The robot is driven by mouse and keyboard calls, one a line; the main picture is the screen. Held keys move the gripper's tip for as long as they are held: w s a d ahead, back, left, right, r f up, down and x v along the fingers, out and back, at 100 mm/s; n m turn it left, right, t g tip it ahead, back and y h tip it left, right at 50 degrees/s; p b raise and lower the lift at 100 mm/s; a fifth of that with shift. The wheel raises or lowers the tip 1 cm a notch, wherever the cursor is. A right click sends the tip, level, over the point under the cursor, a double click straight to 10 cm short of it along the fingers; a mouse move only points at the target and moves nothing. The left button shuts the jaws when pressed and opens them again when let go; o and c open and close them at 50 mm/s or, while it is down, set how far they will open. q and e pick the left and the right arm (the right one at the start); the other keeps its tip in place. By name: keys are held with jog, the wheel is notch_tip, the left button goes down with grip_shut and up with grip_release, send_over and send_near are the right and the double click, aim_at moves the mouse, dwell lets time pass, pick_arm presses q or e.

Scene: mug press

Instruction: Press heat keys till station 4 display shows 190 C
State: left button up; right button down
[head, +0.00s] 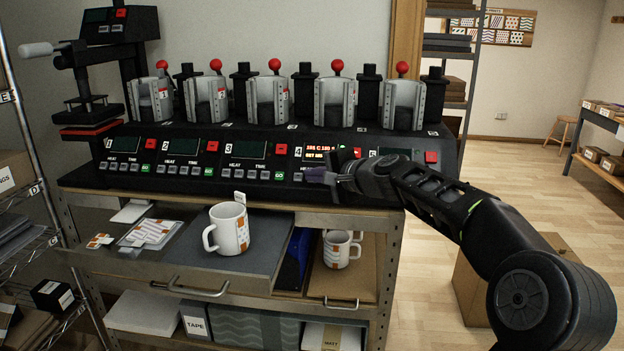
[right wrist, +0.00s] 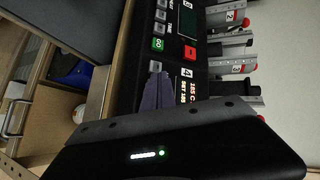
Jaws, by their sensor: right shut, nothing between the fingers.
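The mug press (head: 270,160) is a long black console with several numbered stations. The station 4 display (head: 322,154) is lit; its top line seems to read 185 C in the right wrist view (right wrist: 188,88), and its lower line is partly covered. My right gripper (head: 318,177) is shut and empty at the station 4 heat keys (head: 298,177), just below that display. In the right wrist view its closed fingertips (right wrist: 157,76) are at a small grey key (right wrist: 156,66); I cannot tell if they touch it. The gripper hides other station 4 keys. My left gripper is not in view.
A white and orange mug (head: 229,230) stands on the dark mat of the pulled-out drawer below the console. Red-knobbed mug clamps (head: 267,98) line the console's back. Open floor lies at right, with a cardboard box (head: 478,285).

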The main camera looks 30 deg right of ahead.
jog(key=shift+w+d+f, duration=0.2)
jog(key=shift+w+f, duration=0.05)
jog(key=shift+f, duration=0.05)
dwell(0.9)
jog(key=shift+s+a+r, duration=0.1)
jog(key=shift+r, duration=0.05)
jog(key=shift+s+a+r, duration=0.3)
jog(key=shift+s+r, duration=0.15)
dwell(0.4)
jog(key=s+a+r, duration=0.2)
jog(key=s+r, duration=0.1)
jog(key=shift+a+r, duration=0.15)
jog(key=shift+r, duration=0.05)
dwell(1.0)
